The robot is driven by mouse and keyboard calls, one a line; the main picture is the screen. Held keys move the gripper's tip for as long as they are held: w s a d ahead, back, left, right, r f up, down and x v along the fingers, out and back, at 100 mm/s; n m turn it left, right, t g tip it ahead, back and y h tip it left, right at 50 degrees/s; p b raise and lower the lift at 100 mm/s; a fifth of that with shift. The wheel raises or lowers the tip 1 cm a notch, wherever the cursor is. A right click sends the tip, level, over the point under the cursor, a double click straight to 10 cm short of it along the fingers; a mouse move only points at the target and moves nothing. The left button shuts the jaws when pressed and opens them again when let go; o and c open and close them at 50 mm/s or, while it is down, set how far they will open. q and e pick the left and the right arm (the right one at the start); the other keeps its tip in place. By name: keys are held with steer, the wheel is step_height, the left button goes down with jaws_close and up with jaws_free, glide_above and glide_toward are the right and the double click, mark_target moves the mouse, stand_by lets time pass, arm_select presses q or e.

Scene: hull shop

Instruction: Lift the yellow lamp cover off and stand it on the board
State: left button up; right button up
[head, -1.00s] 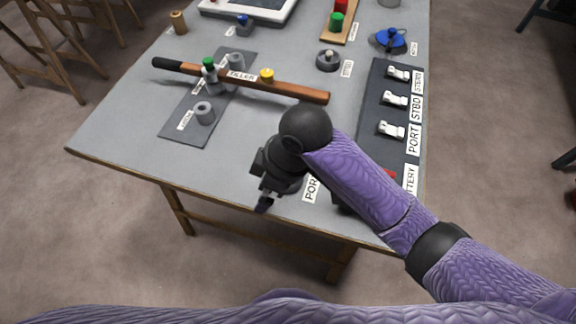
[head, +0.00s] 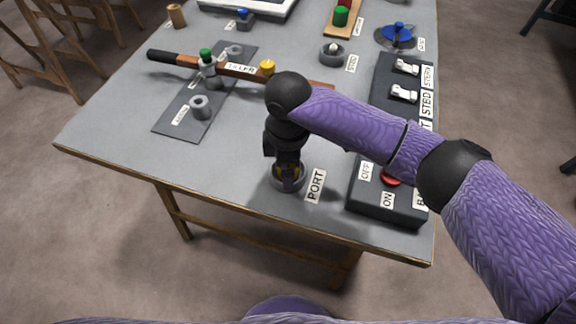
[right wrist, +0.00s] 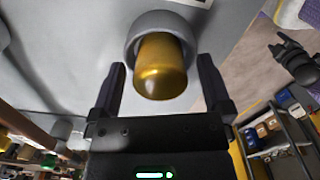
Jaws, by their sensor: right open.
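The yellow lamp cover (right wrist: 160,68) sits in a round grey ring base (right wrist: 140,28) in the right wrist view. In the head view the cover (head: 287,171) shows only partly, behind my gripper, beside the PORT label. My right gripper (right wrist: 160,85) is open, pointing down, with one finger on each side of the cover and gaps showing. A wooden board (head: 343,29) at the back of the table carries a green and a red piece, the red one cut off by the frame. My left gripper is out of view.
A tiller (head: 188,60) with a yellow knob lies across a dark grey plate (head: 176,124). A dark switch panel (head: 385,210) stands at the right. A STBD ring base (head: 331,55) and a blue-topped object (head: 398,34) stand farther back. The front left tabletop is clear.

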steer(key=shift+r, duration=0.15)
steer(key=c, duration=1)
steer(key=shift+c, duration=1.1)
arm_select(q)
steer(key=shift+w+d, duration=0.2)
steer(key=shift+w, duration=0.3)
arm_select(e)
step_height(320, 180, up, 10)
steer(key=p, duration=0.4)
steer(key=shift+c, duration=0.2)
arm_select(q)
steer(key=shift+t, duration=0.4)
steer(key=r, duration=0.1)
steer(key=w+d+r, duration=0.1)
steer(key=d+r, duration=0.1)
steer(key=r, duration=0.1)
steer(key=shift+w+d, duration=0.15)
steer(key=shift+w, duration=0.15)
